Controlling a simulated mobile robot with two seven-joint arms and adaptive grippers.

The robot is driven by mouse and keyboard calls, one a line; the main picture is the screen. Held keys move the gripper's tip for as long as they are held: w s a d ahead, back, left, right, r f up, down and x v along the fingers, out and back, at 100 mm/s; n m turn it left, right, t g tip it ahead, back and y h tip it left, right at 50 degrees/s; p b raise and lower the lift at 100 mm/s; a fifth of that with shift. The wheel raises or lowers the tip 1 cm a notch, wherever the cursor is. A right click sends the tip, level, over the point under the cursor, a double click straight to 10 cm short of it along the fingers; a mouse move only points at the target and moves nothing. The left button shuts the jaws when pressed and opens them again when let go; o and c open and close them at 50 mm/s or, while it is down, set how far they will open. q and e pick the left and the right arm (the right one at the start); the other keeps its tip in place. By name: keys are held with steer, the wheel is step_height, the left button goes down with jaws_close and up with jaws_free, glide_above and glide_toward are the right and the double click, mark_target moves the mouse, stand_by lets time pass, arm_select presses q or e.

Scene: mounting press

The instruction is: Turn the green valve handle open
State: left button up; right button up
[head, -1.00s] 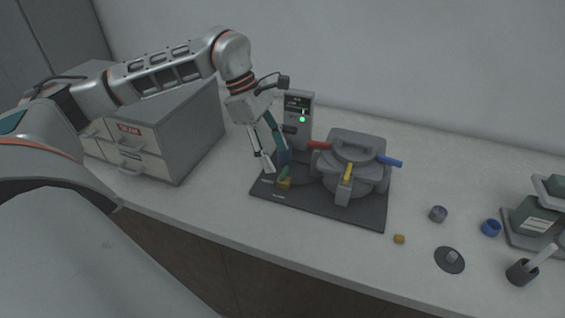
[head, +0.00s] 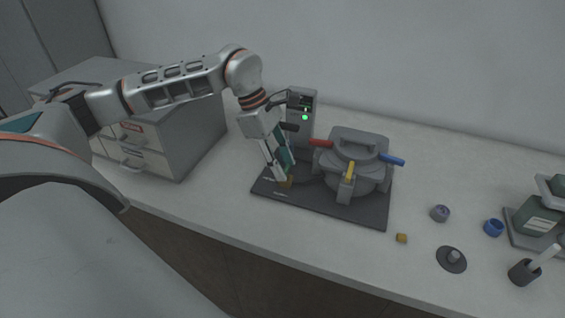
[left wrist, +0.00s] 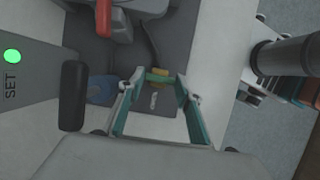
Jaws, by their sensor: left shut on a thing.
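The green valve handle (left wrist: 158,78) shows in the left wrist view as a short bar between my fingertips, over a brass valve body (left wrist: 161,71). In the head view the brass body (head: 287,183) shows at the front left of the dark base plate, and my fingers hide most of the handle. My left gripper (head: 281,177) reaches down there and is shut on the handle; it also shows in the left wrist view (left wrist: 159,82). My right gripper is not in view.
A grey press (head: 357,168) with red, blue and yellow handles stands just right of my gripper on the base plate (head: 330,208). A control box (head: 301,104) with a lit green light stands behind it. Drawers (head: 150,150) stand left. Small parts, including a blue ring (head: 493,228), lie right.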

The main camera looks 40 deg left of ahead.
arm_select(q)
steer(key=shift+n, duration=0.3)
steer(key=n+t, duration=0.1)
steer(key=n, duration=0.2)
steer(key=shift+s+n+t, duration=0.2)
steer(key=shift+n+t, duration=0.1)
steer(key=shift+t, duration=0.1)
steer(key=n, duration=0.2)
steer(key=n+t+y, duration=0.1)
steer(key=n, duration=0.1)
steer(key=n+y+b, duration=0.1)
steer(key=n, duration=0.1)
steer(key=shift+s+d, duration=0.1)
steer(key=shift+d, duration=0.25)
steer(key=n+y, duration=0.1)
steer(key=n, duration=0.3)
steer(key=shift+d+t+y, duration=0.1)
steer(key=shift+t+y, duration=0.3)
steer(key=shift+d+n+y+p, duration=0.1)
steer(key=shift+n+y+p, duration=0.4)
steer(key=shift+n, duration=1.2)
steer(key=o, duration=1.1)
